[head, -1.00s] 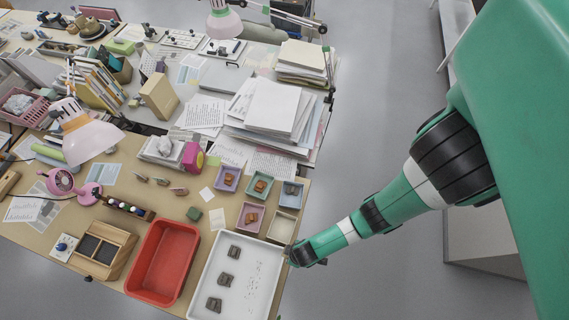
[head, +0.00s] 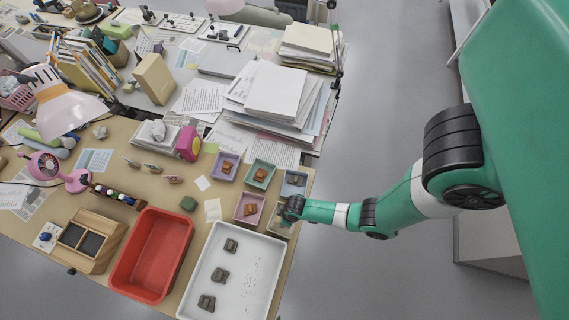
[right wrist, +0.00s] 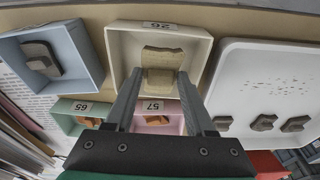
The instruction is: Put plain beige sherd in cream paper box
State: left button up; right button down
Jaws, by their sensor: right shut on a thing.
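My right gripper (head: 289,212) is over the cream paper box (head: 277,232) at the right edge of the desk and partly hides it. In the right wrist view the cream box (right wrist: 118,42), labelled 26, lies below the fingers. The plain beige sherd (right wrist: 163,56) shows between the fingertips of the right gripper (right wrist: 160,80), which is shut on it. The sherd appears within the box outline; I cannot tell whether it touches the box floor. My left gripper is not in view.
A white tray (head: 262,251) holds several dark sherds, with a red bin (head: 185,222) beside it. Blue (head: 293,193), green (head: 250,183), purple (head: 219,176) and pink (head: 238,218) boxes holding sherds stand close around the cream box. Paper stacks lie behind.

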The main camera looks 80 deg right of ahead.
jog(key=f+b, duration=0.3)
jog(key=f, duration=0.1)
jog(key=shift+d+b, duration=0.3)
jog(key=shift+w+r, duration=0.1)
jog(key=shift+r, duration=0.1)
jog(key=shift+f, duration=0.2)
jog(key=shift+c, duration=1.3)
grip_release()
jog(key=shift+r, duration=0.15)
notch_tip(320, 180, up, 12)
jog(key=s+p, duration=0.2)
jog(key=p, duration=1)
jog(key=shift+a, duration=0.3)
